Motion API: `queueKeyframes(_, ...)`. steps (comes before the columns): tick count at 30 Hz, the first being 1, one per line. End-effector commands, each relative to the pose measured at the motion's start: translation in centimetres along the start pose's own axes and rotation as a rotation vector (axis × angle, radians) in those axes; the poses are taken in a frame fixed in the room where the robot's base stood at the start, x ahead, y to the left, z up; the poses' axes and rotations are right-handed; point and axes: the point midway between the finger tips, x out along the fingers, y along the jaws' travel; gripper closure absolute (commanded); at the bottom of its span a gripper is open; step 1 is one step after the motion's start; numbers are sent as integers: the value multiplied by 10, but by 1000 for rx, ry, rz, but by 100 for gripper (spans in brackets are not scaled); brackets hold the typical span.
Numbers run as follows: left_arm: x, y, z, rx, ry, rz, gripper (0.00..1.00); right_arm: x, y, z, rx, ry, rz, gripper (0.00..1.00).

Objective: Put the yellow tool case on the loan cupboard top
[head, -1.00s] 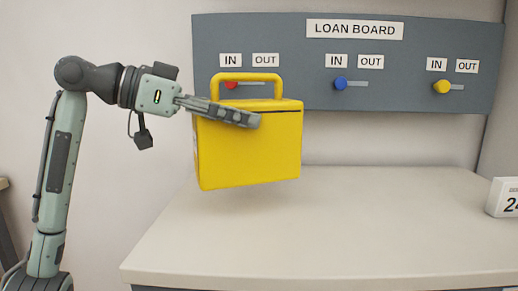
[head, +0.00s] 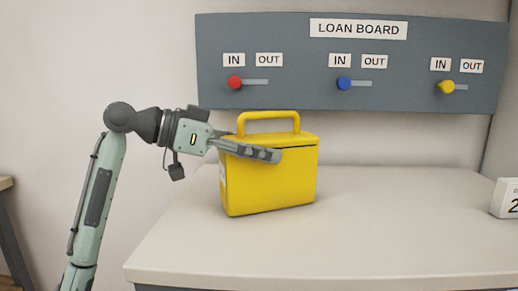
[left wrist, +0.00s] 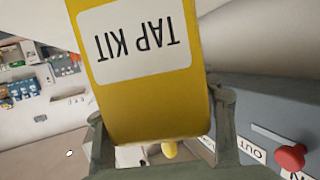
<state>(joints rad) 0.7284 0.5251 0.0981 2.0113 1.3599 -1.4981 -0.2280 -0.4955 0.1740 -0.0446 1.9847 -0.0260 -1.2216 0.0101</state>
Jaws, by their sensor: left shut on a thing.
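The yellow tool case (head: 270,182) is upright, its handle raised, over the left part of the pale loan cupboard top (head: 380,230). Its base looks at or very near the surface; I cannot tell whether it fully touches. My left gripper (head: 252,150) is shut on the case, reaching in from the left with one finger across its front near the top edge. In the left wrist view the case (left wrist: 150,105) sits between the two fingers (left wrist: 160,125), with an upside-down "TAP KIT" label. My right gripper is not in view.
The grey loan board (head: 300,95) hangs on the wall behind, with red (head: 235,83), blue (head: 344,83) and yellow (head: 445,87) knobs, each under IN. A white calendar-like block (head: 506,198) stands at the right edge. The top between it and the case is clear.

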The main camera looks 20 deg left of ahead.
Motion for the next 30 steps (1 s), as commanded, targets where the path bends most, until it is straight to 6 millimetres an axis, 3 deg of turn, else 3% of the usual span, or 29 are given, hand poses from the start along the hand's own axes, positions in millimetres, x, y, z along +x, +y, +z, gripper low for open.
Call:
queueKeyframes(1, -1, 0, -3, 2, 7, -2, 100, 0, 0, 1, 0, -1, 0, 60)
queueKeyframes(2, 0, 0, 0, 0, -1, 0, 39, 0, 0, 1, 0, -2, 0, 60)
queueKeyframes(7, 0, 0, 0, 0, 0, 0, 18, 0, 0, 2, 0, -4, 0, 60)
queueKeyframes(20, -7, -1, 1, 0, -2, -1, 16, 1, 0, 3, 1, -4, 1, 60)
queueKeyframes(30, -73, -1, 2, 0, -2, -4, 16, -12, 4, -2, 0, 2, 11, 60)
